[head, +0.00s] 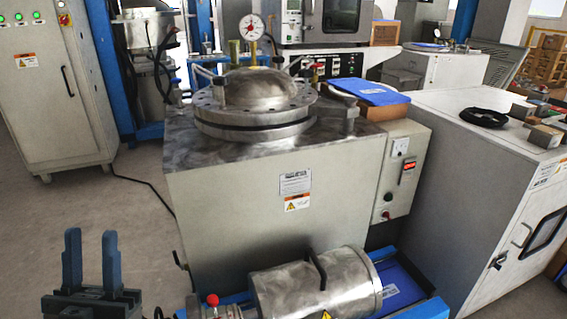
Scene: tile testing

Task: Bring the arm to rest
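My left gripper (91,262) shows at the lower left of the head view. Its two dark fingers point up and stand apart with a clear gap, and nothing is between them. It is in front of and to the left of the large grey autoclave cabinet (240,215), not touching it. My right gripper is not in the head view.
The autoclave's domed metal lid (258,92) carries a pressure gauge (251,27). A metal cylinder (315,285) lies on a blue frame at the front. A white cabinet (450,135) stands at right, a control cabinet (45,110) at left. Floor (100,205) is clear at left.

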